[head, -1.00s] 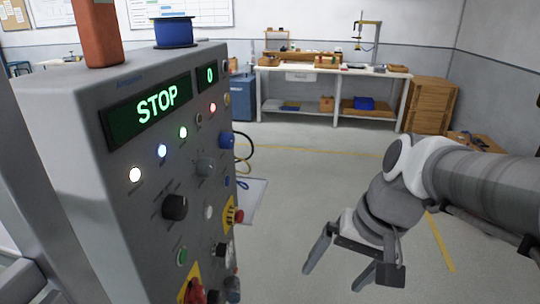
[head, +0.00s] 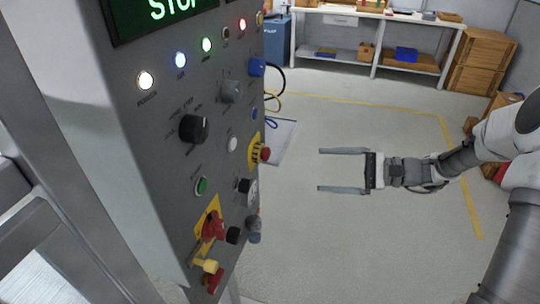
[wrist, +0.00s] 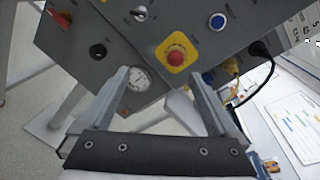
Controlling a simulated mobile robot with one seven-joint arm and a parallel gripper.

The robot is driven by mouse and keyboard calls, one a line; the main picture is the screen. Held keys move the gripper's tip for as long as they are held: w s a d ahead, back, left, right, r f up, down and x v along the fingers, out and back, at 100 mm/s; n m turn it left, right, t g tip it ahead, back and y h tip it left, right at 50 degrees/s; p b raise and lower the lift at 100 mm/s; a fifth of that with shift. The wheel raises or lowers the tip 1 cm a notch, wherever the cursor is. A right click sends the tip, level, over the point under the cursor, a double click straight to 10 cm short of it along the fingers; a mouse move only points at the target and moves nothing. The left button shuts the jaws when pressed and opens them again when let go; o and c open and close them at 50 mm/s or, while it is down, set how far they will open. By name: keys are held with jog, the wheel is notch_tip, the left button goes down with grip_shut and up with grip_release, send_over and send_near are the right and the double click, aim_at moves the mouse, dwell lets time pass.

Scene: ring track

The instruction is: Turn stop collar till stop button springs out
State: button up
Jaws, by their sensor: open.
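A red mushroom stop button (head: 265,153) stands out from the right part of the grey control panel, on a yellow and black backing. It also shows in the wrist view (wrist: 176,57) on a yellow plate. Its collar is too small to make out apart from the red head. My gripper (head: 320,170) is open and empty, to the right of the panel, its fingers pointing left toward it. In the wrist view the fingertips (wrist: 158,82) are below the button, with free space between them and nothing gripped.
The grey panel (head: 165,150) carries several lamps and knobs. A lower red handle (head: 212,226) sits on another yellow plate. A round gauge (wrist: 137,80) is near the left finger in the wrist view. A cable (wrist: 262,70) hangs at right.

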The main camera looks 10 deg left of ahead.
jog(key=w+d+f+m+t+y, duration=0.1)
jog(key=w+f+m+t, duration=0.1)
jog(key=w, duration=0.1)
jog(key=b, duration=0.1)
send_near(270, 155)
jog(key=a, duration=0.3)
jog(key=w+a, duration=0.1)
jog(key=a, duration=0.6)
jog(key=shift+w+a, duration=0.15)
jog(key=shift+w, duration=0.05)
jog(key=shift+c, duration=0.2)
